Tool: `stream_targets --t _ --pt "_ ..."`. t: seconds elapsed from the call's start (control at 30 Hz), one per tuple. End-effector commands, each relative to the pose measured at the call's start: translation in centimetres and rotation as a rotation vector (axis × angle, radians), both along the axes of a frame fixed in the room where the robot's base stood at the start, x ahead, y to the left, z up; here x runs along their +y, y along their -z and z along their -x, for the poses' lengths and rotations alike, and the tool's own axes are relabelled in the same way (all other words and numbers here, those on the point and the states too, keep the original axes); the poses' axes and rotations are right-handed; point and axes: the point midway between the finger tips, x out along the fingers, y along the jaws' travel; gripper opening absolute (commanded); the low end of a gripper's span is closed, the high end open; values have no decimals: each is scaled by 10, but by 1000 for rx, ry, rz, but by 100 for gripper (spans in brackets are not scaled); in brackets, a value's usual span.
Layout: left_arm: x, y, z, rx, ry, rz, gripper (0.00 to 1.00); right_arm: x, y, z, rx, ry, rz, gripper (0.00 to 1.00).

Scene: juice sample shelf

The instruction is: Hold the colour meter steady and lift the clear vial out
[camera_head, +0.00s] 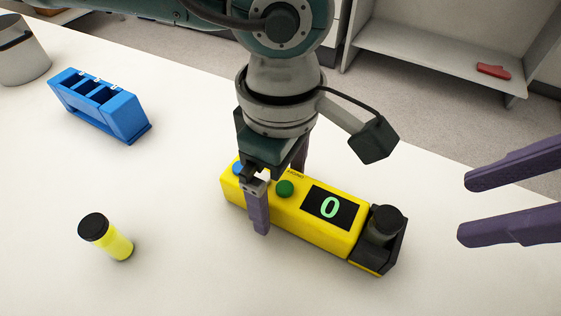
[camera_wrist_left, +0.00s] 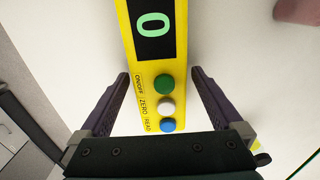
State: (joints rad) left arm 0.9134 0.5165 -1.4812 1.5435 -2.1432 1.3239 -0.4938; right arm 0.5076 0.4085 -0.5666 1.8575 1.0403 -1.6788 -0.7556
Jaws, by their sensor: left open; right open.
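The yellow colour meter (camera_head: 330,232) lies on the white table, its display reading 0. At its right end, a black cap (camera_head: 386,221) sits in a dark holder (camera_head: 392,255); any vial body under it is hidden. My left gripper (camera_head: 279,196) is open, its fingers on either side of the meter's button end. In the left wrist view, the fingers (camera_wrist_left: 160,75) flank the meter (camera_wrist_left: 158,68) near the green button, with gaps visible on both sides. My right gripper (camera_head: 463,208) is open and empty, to the right of the holder.
A black-capped vial of yellow liquid (camera_head: 119,245) stands at the front left. A blue rack (camera_head: 125,113) with several slots is at the back left, near a grey container (camera_head: 22,60). A red item (camera_head: 494,71) lies on a shelf beyond the table.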

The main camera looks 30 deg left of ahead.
Motion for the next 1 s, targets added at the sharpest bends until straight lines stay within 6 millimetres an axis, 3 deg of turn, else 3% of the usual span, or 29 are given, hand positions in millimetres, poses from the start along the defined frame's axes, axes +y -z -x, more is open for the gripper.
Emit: stream_targets --t 0.33,1.0 --pt "0 5 0 0 1 0 99 0 0 0 0 0 0 50" --pt "0 4 0 0 0 1 24 0 0 0 0 0 0 50"
